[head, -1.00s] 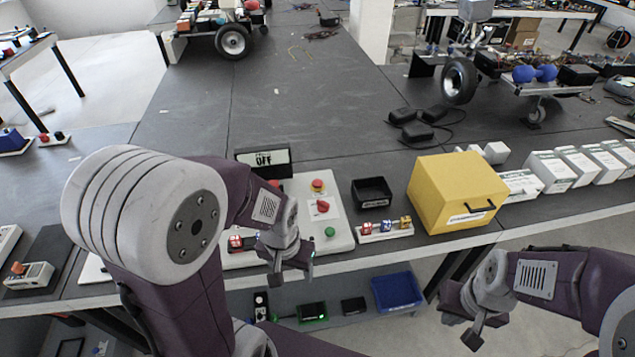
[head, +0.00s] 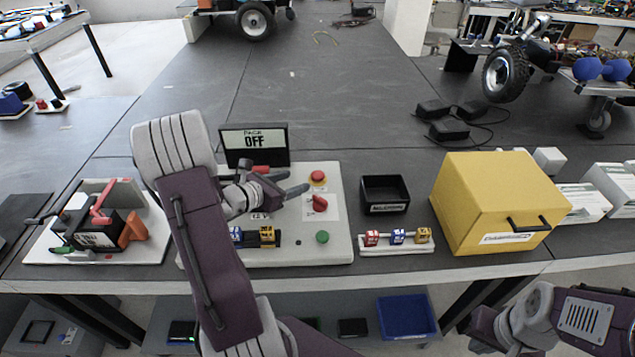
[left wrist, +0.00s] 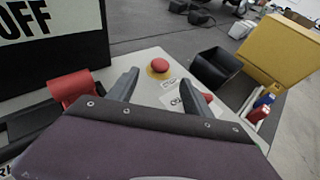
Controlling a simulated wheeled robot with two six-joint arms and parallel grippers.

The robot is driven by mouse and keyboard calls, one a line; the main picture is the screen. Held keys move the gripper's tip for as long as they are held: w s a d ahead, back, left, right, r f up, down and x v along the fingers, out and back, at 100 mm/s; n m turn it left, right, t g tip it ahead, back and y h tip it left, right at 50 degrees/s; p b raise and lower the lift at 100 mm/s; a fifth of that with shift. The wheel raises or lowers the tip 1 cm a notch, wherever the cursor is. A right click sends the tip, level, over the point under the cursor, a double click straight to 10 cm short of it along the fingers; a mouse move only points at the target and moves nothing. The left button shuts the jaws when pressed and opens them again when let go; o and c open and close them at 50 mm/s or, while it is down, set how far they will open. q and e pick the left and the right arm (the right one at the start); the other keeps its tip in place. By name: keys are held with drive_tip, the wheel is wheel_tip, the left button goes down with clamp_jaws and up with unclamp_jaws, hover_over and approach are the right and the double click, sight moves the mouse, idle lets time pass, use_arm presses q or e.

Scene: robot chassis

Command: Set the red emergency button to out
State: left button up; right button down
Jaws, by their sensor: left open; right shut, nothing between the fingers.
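The red emergency button (head: 318,176) has a round red cap on a yellow base, at the upper right of the white panel (head: 338,247). In the left wrist view the button (left wrist: 160,67) stands just beyond and between my fingertips, with no contact visible. My left gripper (head: 301,180) is open and points right at the button; it also shows in the left wrist view (left wrist: 166,80). My right gripper (head: 484,338) is shut and empty, low at the right, in front of the table edge. Whether the button is in or out is too small to tell.
A red rotary knob (head: 319,203) and a green button (head: 322,237) sit below the red button. A display (head: 254,146) reading OFF stands behind the panel. A black tray (head: 385,194), a number-block holder (head: 397,244) and a yellow box (head: 495,200) are to the right.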

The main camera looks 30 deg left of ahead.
sight(316, 174)
use_arm(q)
drive_tip(key=x, duration=1)
drive_tip(key=shift+b, duration=0.3)
drive_tip(key=shift+r, duration=0.1)
clamp_jaws()
idle(0.7)
